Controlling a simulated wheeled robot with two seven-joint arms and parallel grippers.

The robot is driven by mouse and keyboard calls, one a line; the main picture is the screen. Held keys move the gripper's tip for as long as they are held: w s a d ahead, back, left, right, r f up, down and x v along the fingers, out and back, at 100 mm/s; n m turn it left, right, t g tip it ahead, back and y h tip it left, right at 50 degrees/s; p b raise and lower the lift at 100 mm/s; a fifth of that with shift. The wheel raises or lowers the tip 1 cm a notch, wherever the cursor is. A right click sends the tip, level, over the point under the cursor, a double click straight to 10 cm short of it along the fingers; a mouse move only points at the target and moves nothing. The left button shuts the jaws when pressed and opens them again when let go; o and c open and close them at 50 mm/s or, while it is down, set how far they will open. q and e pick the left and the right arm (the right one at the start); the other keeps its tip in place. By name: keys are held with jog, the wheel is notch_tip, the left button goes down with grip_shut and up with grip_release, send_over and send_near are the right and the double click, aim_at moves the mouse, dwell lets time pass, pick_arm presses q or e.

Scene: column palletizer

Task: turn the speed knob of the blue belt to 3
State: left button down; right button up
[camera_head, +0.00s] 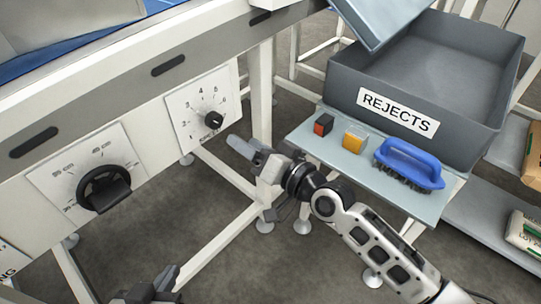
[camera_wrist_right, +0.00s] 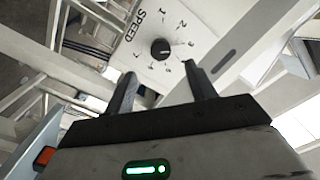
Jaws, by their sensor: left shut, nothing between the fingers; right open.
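The black speed knob (camera_head: 214,120) sits on a white dial plate (camera_head: 184,112) with numbers around it, on the side of the blue belt's (camera_head: 65,50) frame. I cannot tell which number the knob points to. My right gripper (camera_head: 240,146) is open and empty, just right of and below the knob, apart from it. In the right wrist view, the knob (camera_wrist_right: 160,48) shows beyond and between the two spread fingertips (camera_wrist_right: 160,72), with the word SPEED beside it. My left gripper (camera_head: 165,280) is shut and empty at the bottom edge, well below the dial plates.
A larger black rotary switch (camera_head: 104,188) sits on another plate to the left. White frame legs stand below the belt.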

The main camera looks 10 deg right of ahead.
jog(key=v, duration=0.5)
jog(key=shift+s+d, duration=0.25)
jog(key=shift+s, duration=0.05)
